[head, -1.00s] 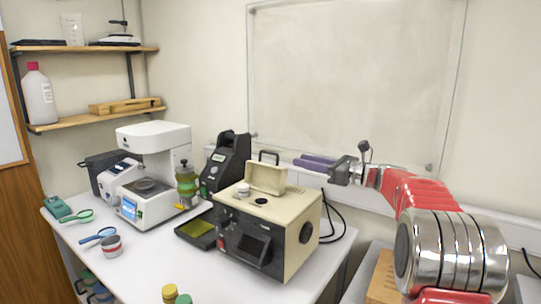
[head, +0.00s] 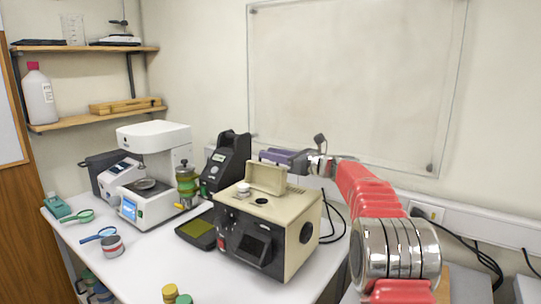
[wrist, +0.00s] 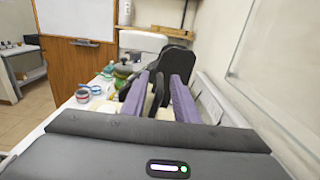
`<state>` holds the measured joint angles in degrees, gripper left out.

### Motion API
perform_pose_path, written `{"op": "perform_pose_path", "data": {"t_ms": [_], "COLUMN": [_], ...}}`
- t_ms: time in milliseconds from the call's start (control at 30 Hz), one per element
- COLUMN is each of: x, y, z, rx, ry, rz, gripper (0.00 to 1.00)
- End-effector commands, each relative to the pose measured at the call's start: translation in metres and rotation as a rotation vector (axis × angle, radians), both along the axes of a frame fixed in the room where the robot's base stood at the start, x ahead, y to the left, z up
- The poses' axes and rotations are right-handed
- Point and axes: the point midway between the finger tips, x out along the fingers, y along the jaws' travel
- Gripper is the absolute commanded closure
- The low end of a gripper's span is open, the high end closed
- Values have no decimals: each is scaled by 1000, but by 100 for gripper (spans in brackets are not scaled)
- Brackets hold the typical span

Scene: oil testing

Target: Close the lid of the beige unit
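The beige unit (head: 284,240) stands on the white table in the head view. Its lid (head: 267,177) is open and stands upright along the unit's back edge. A small white cap (head: 243,188) and a dark round opening (head: 261,201) are on its top. My gripper (head: 276,156), with purple fingers, is behind and slightly above the lid, pointing left. In the wrist view the two fingers (wrist: 160,85) are apart with nothing gripped. A beige patch shows between them, partly hidden. I cannot tell whether the gripper touches the lid.
A black device (head: 227,160) stands left of the gripper, close behind the unit. A white instrument (head: 150,180) and a green-yellow container (head: 186,183) stand farther left. A dark tray (head: 197,232) lies beside the unit. Black cables (head: 335,222) hang at its right. The front table is mostly clear.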

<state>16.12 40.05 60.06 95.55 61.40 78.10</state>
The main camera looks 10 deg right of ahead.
Motion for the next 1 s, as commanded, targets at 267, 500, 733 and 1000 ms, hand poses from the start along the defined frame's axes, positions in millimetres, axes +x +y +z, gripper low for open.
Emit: {"op": "perform_pose_path", "data": {"t_ms": [267, 500, 733, 1000], "x": [1, 1, 1, 1], "y": [1, 1, 1, 1], "z": [0, 0, 0, 1], "rx": [-1, 0, 1, 0], "ry": [-1, 0, -1, -1], "rz": [0, 0, -1, 0], "gripper": [73, 88, 100, 100]}}
